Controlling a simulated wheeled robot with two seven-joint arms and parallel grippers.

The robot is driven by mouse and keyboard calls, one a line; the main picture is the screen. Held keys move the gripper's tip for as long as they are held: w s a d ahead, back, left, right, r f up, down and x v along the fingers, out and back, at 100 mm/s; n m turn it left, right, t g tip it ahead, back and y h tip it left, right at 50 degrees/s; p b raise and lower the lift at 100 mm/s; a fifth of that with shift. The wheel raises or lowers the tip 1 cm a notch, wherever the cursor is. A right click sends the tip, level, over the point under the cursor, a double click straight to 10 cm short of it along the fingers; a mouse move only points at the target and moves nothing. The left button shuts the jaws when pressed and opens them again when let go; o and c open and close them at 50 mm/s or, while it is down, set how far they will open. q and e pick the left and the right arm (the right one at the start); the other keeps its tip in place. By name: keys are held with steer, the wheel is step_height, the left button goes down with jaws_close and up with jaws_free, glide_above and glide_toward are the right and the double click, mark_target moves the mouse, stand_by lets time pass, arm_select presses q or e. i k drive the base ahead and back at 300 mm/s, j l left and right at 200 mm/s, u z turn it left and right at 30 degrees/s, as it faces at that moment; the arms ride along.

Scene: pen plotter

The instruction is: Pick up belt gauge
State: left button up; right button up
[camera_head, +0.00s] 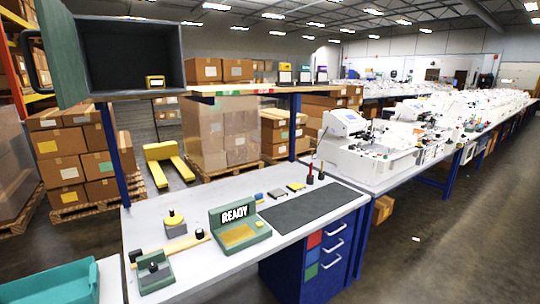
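No object is clearly labelled as the belt gauge, and I cannot tell which one it is. A small yellow box-like device (155,82) sits inside the open dark cabinet at the upper left. On the bench, a yellow-topped knob on a grey block (175,223) stands left of a green device reading READY (240,228). Small yellow, blue and dark pieces (295,187) lie behind the dark mat (310,208). Neither of my grippers is in view.
The grey bench (190,193) has a green fixture (154,272) with a wooden rod at its front left. A teal bin (55,284) is at the lower left. The cabinet's green door (62,50) stands open. White plotters (370,150) line the right.

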mark_target(153, 83)
steer(key=j+u, duration=0.35)
steer(key=j, duration=0.25)
steer(key=j+u, duration=0.35)
steer(key=j, duration=0.3)
steer(key=l, duration=0.15)
